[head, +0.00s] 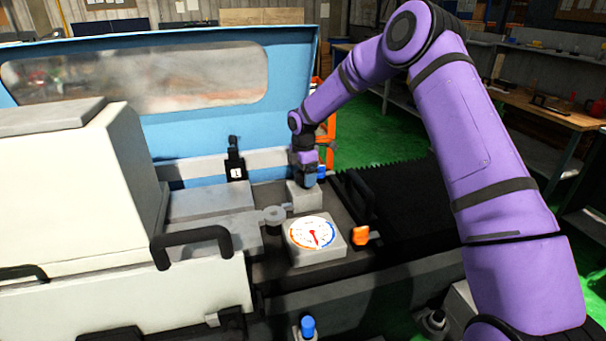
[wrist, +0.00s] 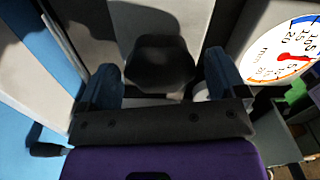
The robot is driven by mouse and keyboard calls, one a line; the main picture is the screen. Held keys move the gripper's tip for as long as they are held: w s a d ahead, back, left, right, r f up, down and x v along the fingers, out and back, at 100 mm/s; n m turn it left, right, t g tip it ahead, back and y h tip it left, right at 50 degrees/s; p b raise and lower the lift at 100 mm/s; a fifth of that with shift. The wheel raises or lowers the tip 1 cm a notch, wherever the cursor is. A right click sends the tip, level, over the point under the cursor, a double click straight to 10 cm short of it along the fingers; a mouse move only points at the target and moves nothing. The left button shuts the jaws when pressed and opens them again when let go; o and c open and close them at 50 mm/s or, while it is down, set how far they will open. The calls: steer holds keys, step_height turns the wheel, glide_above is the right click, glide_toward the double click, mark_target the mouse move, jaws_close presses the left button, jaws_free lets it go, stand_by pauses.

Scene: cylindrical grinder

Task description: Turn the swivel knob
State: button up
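A dark rounded knob (wrist: 158,62) shows in the wrist view between my two blue fingers, in front of a grey surface. I cannot tell whether the fingers touch it. My gripper (wrist: 163,82) is open, its fingers apart on either side of the knob. In the head view my gripper (head: 304,178) points down at a grey block (head: 304,197) behind the dial gauge (head: 313,234). The arm hides the knob there. The gauge, white-faced with a red needle, also shows at the right of the wrist view (wrist: 283,48).
A grey round part (head: 274,215) sits left of the block. An orange knob (head: 361,235) is right of the gauge, and a black handle (head: 355,195) stands behind it. A black post (head: 235,160) and blue guard (head: 290,75) stand behind. A blue knob (head: 308,326) is in front.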

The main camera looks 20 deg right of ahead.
step_height(320, 180, up, 11)
stand_by(0.7)
steer(key=shift+f, duration=0.1)
steer(key=s+d+r+m+t+h, duration=0.1)
steer(key=s+d+r+m+t, duration=0.2)
steer(key=s+r+m, duration=1.3)
steer(key=s+d+r+m+t, duration=0.1)
steer(key=s+d+r+m, duration=0.1)
steer(key=s, duration=1.4)
steer(key=s+d+r+m+t+y, duration=0.1)
steer(key=s+d+r+m, duration=0.1)
steer(key=s, duration=1.4)
steer(key=shift+s, duration=0.4)
